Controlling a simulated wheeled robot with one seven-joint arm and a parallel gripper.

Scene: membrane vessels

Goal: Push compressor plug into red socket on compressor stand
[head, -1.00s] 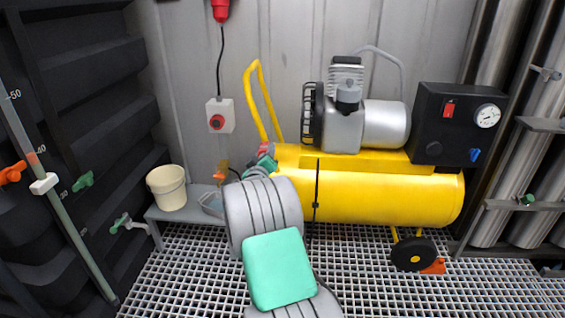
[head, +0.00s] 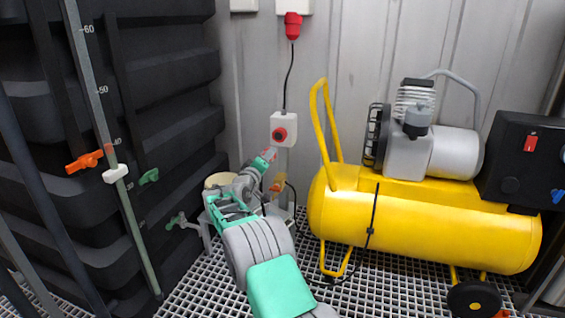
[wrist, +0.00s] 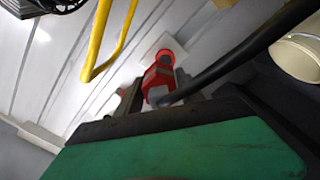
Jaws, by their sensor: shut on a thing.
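My gripper (head: 266,160) is shut on the red compressor plug (head: 271,153). In the wrist view the plug (wrist: 154,84) sits between the dark fingers, with a thick dark cable running off to the upper right. The red socket (head: 279,134) is on the front of a white box (head: 287,123) on the stand. In the head view the plug is just below and left of the socket. In the wrist view the socket (wrist: 166,57) shows directly behind the plug. The views overlap, so I cannot tell whether they touch.
The yellow compressor (head: 430,220) stands to the right, its yellow handle (head: 321,120) near the box. A cream bucket (head: 216,180) is behind my arm. Black ribbed tanks (head: 150,100) fill the left. A red connector (head: 293,24) hangs above. Grating floor (head: 385,285) is open in front.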

